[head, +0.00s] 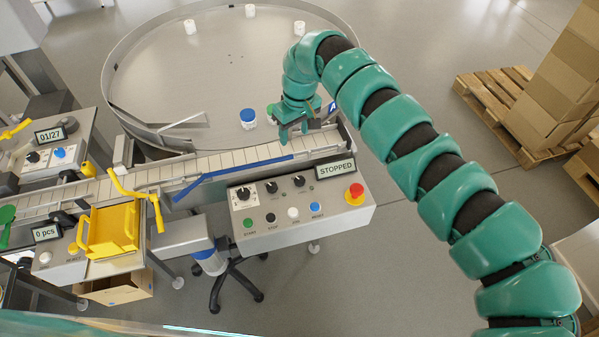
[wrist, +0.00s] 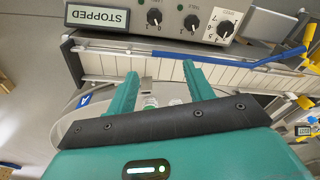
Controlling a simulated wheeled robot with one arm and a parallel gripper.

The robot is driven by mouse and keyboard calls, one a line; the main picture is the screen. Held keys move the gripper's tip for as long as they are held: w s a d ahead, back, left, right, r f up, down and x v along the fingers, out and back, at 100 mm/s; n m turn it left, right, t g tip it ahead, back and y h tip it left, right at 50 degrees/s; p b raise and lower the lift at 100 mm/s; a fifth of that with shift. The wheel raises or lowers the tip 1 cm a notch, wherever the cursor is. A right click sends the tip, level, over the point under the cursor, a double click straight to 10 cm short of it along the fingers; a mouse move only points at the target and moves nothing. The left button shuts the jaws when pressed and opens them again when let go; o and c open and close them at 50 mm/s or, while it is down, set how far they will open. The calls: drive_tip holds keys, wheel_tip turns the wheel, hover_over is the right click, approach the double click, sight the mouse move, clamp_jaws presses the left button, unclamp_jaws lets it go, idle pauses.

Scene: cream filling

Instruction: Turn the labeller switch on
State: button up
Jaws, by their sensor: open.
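The control panel (head: 335,212) has a row of black rotary knobs. The knob nearest the STOPPED display (head: 336,169) appears to be the labeller switch (head: 299,181); its lettering is too small to read here. In the wrist view this switch (wrist: 154,17) is at the top, with 0 and 1 marks and a partly legible label. A middle knob (wrist: 191,22) and a numbered dial (wrist: 225,28) sit to its right. My gripper (head: 292,135) is over the conveyor's far side, beyond the panel. In the wrist view its fingers (wrist: 160,73) are open, apart from the switch.
The conveyor (head: 240,160) with a blue guide rail (head: 235,172) runs behind the panel. A red emergency stop (head: 355,193) is at the panel's right end. A yellow tray (head: 108,230) is left.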

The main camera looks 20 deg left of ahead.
drive_tip(key=s+d+h, duration=0.1)
drive_tip(key=s+d, duration=0.1)
drive_tip(key=p, duration=0.6)
approach(300, 179)
drive_tip(key=f, duration=0.7)
drive_tip(key=shift+a, duration=0.25)
drive_tip(key=shift+d+f, duration=0.1)
drive_tip(key=shift+f, duration=0.65)
drive_tip(key=shift+c, duration=0.2)
drive_tip(key=c, duration=0.9)
